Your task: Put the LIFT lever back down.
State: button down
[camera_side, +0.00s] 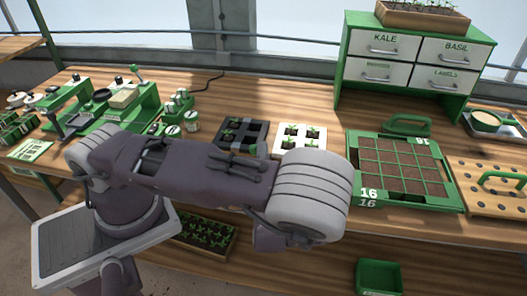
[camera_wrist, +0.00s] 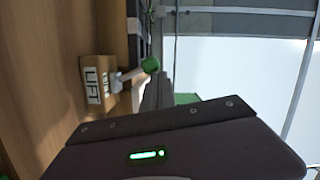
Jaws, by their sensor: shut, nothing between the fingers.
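The LIFT lever (camera_wrist: 128,76) is a pale stalk with a green knob (camera_wrist: 150,64), in the upper left of the wrist view. It sticks out from a wooden block with a white LIFT label (camera_wrist: 93,86). That picture is turned sideways, with the window to the right, so the lever appears raised at a slant. My gripper (camera_wrist: 157,92) is shut and empty, its grey fingers close beside the knob in the picture; I cannot tell whether they touch. The green seeder (camera_side: 145,108) stands at the left there.
My arm crosses the front of the bench in the side view. Seedling pots, a green soil tray (camera_side: 357,168) marked 16 and a pegboard (camera_side: 480,200) lie to the right. A green drawer cabinet (camera_side: 345,80) stands behind.

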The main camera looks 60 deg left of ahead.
jog(key=shift+s+a, duration=0.1)
jog(key=v, duration=1)
jog(key=shift+r, duration=0.35)
jog(key=s+a+r+n+g+h, duration=0.4)
jog(key=s+a+r+g+h, duration=0.15)
jog(key=s+r+g, duration=0.35)
jog(key=s+d+r+t+h, duration=0.2)
jog(key=r+t+h, duration=0.3)
jog(key=r+h, duration=0.4)
jog(key=shift+s+d+r+t, duration=0.2)
jog(key=shift+s+d+t, duration=0.1)
jog(key=shift+d, duration=0.55)
jog(key=shift+h, duration=0.25)
